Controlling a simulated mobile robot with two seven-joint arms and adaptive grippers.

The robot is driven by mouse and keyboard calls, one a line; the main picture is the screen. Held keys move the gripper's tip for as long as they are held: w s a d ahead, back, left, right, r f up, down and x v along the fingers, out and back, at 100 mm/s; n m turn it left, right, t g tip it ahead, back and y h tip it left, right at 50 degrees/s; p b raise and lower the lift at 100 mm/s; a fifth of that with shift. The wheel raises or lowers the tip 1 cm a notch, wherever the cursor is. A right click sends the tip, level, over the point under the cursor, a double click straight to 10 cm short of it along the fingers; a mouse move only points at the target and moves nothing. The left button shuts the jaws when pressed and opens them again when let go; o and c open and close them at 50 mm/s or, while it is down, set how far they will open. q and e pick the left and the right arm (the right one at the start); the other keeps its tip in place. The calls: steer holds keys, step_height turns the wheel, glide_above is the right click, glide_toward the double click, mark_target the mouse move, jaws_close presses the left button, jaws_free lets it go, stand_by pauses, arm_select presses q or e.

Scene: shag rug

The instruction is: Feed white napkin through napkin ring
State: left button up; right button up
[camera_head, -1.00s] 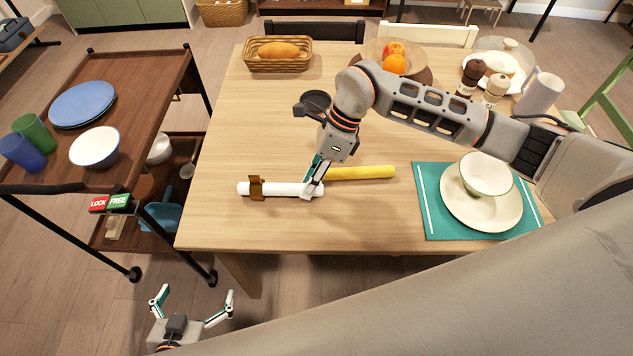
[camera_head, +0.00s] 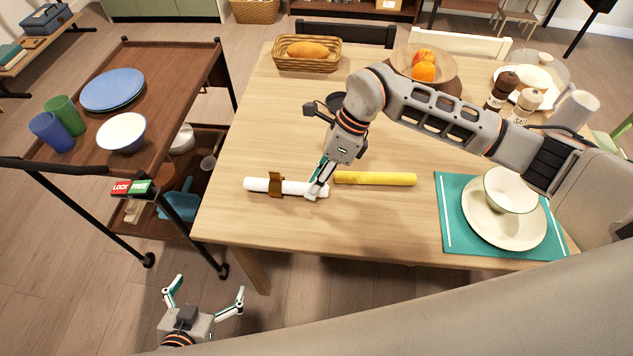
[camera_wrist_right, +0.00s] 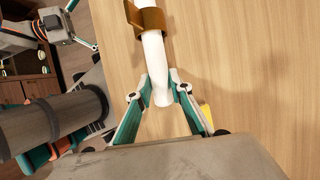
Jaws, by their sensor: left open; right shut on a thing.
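The white rolled napkin (camera_head: 299,188) lies near the front left of the table. It passes through the brown napkin ring (camera_head: 276,185), with a stretch sticking out to the left of it. The right wrist view also shows the ring (camera_wrist_right: 150,20) around the napkin (camera_wrist_right: 154,55). My right gripper (camera_head: 316,193) is shut on the napkin's right end, apart from the ring. My left gripper (camera_head: 210,287) is open and empty, low in front of the table and away from the napkin.
A yellow roll (camera_head: 375,179) lies just right of my right gripper. A teal placemat (camera_head: 456,237) with a plate and bowl is at the right. A bread basket (camera_head: 307,66) and fruit bowl (camera_head: 448,67) stand at the back. A cart (camera_head: 180,78) stands left of the table.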

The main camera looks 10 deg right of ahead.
steer(key=o, duration=1.1)
steer(key=v, duration=1.2)
steer(key=shift+s, duration=0.1)
